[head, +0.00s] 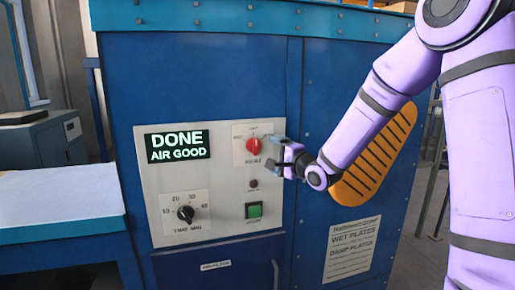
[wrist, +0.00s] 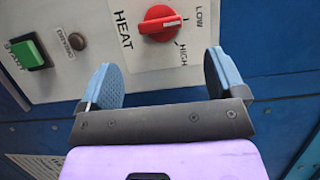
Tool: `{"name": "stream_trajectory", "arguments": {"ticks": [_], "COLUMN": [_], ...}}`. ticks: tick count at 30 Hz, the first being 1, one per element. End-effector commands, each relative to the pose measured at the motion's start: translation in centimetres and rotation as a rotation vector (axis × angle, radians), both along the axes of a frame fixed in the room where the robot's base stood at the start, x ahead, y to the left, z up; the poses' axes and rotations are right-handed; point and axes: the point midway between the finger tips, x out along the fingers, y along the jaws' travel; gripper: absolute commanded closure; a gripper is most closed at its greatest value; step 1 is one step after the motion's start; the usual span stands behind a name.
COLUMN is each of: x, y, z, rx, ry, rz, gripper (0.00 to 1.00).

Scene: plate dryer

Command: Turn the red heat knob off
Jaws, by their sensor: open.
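The red heat knob (head: 253,145) is on a white plate on the control panel (head: 160,225), right of the display. In the wrist view the knob (wrist: 160,22) shows near the top, by the words HEAT, LOW and HIGH. My gripper (head: 273,155) is just right of the knob in the head view. In the wrist view my gripper (wrist: 158,60) has its two blue fingers wide apart, with nothing between them. The knob lies beyond the fingertips, apart from them.
The display (head: 178,145) reads DONE, AIR GOOD. Below the knob are a small dark button (head: 254,184) and a green button (head: 254,210). A black timer knob (head: 186,213) is at lower left. An orange slotted part (head: 375,155) is behind my arm.

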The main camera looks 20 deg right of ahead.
Motion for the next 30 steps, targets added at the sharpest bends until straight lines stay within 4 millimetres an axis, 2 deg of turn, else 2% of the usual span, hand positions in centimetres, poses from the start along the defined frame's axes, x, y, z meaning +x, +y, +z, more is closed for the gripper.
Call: {"name": "stream_trajectory", "arguments": {"ticks": [9, 15, 21, 29, 30], "x": [5.1, 7.6, 8.8, 8.9, 8.9], "y": [2.2, 3.3, 3.7, 3.7, 3.7], "z": [0.0, 0.0, 0.0, 0.0, 0.0], "rx": [-0.001, -0.002, -0.002, -0.004, -0.004], "ry": [0.001, 0.000, 0.000, 0.001, 0.001], "rz": [0.001, 0.001, -0.001, -0.001, -0.001], "gripper": [0.11, 0.11, 0.11, 0.11, 0.13]}}
